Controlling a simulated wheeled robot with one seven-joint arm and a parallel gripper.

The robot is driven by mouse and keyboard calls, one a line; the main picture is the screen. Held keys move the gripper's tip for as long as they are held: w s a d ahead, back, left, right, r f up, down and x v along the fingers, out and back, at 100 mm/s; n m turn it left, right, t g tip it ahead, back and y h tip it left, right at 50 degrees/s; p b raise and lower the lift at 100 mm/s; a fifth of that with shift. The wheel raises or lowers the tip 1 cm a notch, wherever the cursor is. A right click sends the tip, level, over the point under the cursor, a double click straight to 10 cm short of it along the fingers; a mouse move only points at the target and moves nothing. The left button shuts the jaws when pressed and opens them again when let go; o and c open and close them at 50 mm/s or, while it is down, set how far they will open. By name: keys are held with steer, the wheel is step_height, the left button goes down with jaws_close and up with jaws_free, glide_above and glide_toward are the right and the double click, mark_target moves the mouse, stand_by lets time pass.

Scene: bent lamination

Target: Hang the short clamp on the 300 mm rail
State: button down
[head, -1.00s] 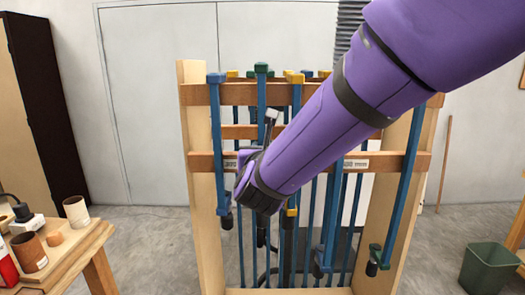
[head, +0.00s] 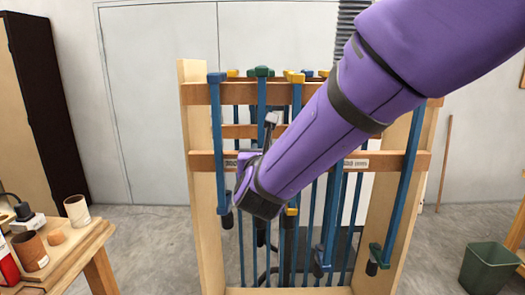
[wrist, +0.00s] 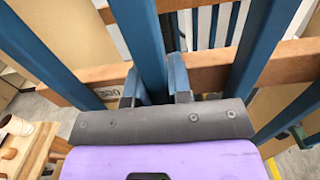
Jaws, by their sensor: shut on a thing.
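My gripper (wrist: 153,86) is shut on the blue bar of a clamp (wrist: 146,38), which rises between its two fingers in the wrist view. In the head view, the clamp with a green top (head: 262,72) appears to be the held one. Its bar runs down in front of the upper wooden rail (head: 238,94), its head a little above that rail. My purple forearm hides its lower part and the fingers. Whether the head touches the rail, I cannot tell. A label reading 300 (wrist: 109,93) is on the lower crossbar, left of the held bar.
A blue clamp (head: 217,140) hangs close on the left and another (head: 403,190) on the right. Several yellow- and blue-topped clamps hang behind. Wooden posts (head: 199,190) bound the rack. A table with cups (head: 77,210) stands left and a green bin (head: 487,268) right.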

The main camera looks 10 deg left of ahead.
steer(key=shift+w+d+f, duration=0.3)
steer(key=shift+w+f, duration=0.2)
steer(key=c, duration=1)
jaws_free()
steer(key=shift+a+f, duration=0.1)
steer(key=shift+o, duration=0.2)
steer(key=shift+f, duration=0.2)
steer(key=shift+s, duration=0.15)
steer(key=a+r+v, duration=0.1)
steer(key=v, duration=1)
steer(key=shift+s, duration=0.3)
steer(key=shift+r, duration=0.1)
